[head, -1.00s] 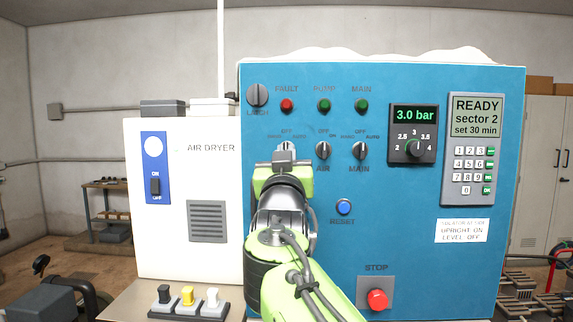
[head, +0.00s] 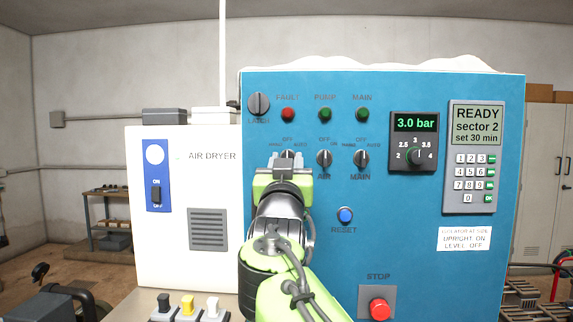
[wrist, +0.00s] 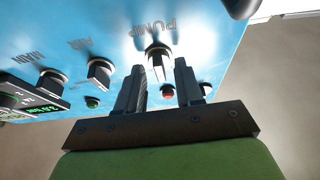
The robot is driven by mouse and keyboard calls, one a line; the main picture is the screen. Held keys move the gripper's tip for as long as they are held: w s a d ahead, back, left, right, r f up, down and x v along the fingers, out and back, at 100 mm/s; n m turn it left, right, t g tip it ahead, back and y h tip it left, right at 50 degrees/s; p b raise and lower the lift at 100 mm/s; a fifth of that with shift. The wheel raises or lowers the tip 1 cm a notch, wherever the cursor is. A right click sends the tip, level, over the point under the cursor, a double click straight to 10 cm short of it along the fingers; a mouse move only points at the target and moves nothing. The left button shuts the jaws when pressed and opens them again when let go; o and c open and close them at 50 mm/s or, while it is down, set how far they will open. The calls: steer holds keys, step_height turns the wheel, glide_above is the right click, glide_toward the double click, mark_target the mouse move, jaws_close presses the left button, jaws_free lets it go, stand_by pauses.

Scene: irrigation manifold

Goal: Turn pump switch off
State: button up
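The pump switch (head: 288,154) is a dark rotary knob on the blue panel, marked HAND, OFF and AUTO, left of the AIR and MAIN knobs. In the head view my gripper (head: 286,163) covers its lower part and its label. In the wrist view the pump switch (wrist: 158,53) shows below the upside-down word PUMP. My gripper (wrist: 160,70) is open, with one finger on each side of the knob as seen there. I cannot tell whether the fingers touch it, or which mark it points to.
The AIR knob (head: 324,158) and MAIN knob (head: 361,158) are close on the right. The LATCH knob (head: 258,103) and indicator lamps sit above. A blue RESET button (head: 345,215) and red STOP button (head: 380,309) are lower. The white air dryer (head: 185,260) stands left.

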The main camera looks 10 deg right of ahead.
steer(key=b+v, duration=0.5)
steer(key=v, duration=1)
steer(key=shift+s+f, duration=0.15)
steer(key=shift+s, duration=0.2)
steer(key=shift+a, duration=0.1)
steer(key=s+d+f+n+g+y+p, duration=0.1)
steer(key=s+d+f+g+y+p, duration=0.15)
steer(key=f, duration=0.45)
steer(key=s+d+f+n+g+y+p, duration=0.1)
steer(key=d+f+g, duration=0.25)
steer(key=f, duration=0.25)
steer(key=s+a+f+n+g+y+p, duration=0.1)
steer(key=s+f+g+y+p, duration=0.1)
steer(key=s+f+g, duration=0.7)
steer(key=s+f+y, duration=0.1)
steer(key=s+f, duration=0.7)
steer(key=f, duration=0.1)
steer(key=shift+s+a+f+n+g, duration=0.2)
steer(key=shift+s+f+n+g, duration=0.1)
steer(key=shift+f+g, duration=0.1)
